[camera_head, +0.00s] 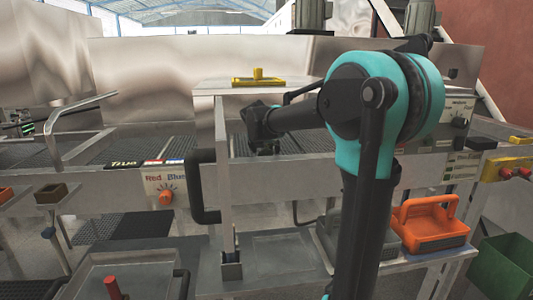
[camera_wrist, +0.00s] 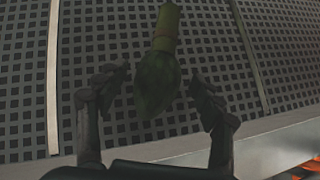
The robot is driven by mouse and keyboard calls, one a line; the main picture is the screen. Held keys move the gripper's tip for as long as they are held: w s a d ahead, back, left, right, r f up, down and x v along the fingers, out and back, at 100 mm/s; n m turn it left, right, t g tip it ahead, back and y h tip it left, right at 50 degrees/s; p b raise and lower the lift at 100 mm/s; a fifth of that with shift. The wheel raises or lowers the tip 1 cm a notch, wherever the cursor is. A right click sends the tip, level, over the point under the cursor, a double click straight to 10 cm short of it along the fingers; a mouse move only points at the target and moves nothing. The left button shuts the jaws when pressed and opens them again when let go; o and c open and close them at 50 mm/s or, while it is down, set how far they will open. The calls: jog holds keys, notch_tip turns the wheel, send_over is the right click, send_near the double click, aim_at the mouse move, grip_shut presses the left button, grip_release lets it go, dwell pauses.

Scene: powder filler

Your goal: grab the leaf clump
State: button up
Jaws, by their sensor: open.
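The leaf clump (camera_wrist: 157,82) shows in the wrist view as a dark green rounded bundle with a lighter yellow-green stem end (camera_wrist: 166,28) pointing away. It lies on a perforated grey surface (camera_wrist: 100,40). My gripper (camera_wrist: 160,90) is open, with one finger to the left of the clump and one to the right. The near end of the clump is between the fingertips; whether they touch it cannot be told. In the head view my gripper (camera_head: 265,146) is small and dark over the perforated conveyor, and the clump cannot be made out there.
A metal rail (camera_wrist: 200,145) runs along the near edge of the perforated surface. In the head view, a yellow handled block (camera_head: 258,78) sits on a raised shelf above. An orange handled box (camera_head: 430,222) and a green bin (camera_head: 503,264) are at lower right. An orange knob (camera_head: 166,197) is at left.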

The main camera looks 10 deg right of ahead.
jog(key=shift+c, duration=0.4)
jog(key=c, duration=1.2)
jog(key=shift+r, duration=0.15)
